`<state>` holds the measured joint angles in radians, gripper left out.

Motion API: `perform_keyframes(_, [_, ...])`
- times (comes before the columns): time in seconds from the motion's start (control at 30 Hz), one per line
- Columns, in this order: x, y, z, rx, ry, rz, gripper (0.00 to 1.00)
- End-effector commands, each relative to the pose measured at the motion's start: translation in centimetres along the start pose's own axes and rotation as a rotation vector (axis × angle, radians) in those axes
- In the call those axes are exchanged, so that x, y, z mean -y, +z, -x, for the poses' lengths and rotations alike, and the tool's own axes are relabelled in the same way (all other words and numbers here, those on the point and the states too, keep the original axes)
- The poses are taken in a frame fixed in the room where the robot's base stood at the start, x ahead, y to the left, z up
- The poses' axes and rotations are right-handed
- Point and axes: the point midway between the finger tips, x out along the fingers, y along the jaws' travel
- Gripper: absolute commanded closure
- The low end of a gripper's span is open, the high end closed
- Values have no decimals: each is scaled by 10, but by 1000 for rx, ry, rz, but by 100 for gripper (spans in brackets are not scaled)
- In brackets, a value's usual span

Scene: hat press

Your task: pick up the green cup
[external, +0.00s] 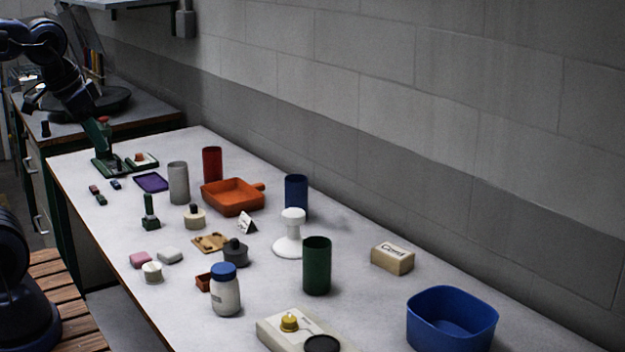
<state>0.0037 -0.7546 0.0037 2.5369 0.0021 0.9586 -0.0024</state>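The green cup (316,268) is a tall dark green cylinder.
A white stand (290,240) is close behind-left of the cup. A blue cup (296,195), a cardboard-coloured box (392,258), a white jar with blue lid (225,295), a blue basin (452,322) and a beige device (275,333) surround it. A block wall runs behind.

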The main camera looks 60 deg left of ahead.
Motion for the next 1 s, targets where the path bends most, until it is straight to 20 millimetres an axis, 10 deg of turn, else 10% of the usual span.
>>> perform_keyframes(0.33, [0, 0, 0, 0, 0, 0, 64])
perform_keyframes(0.57, [0, 0, 0, 0, 0, 0, 23])
perform_keyframes(1.0, [-4, -18, -7, 3, 1, -18, 23])
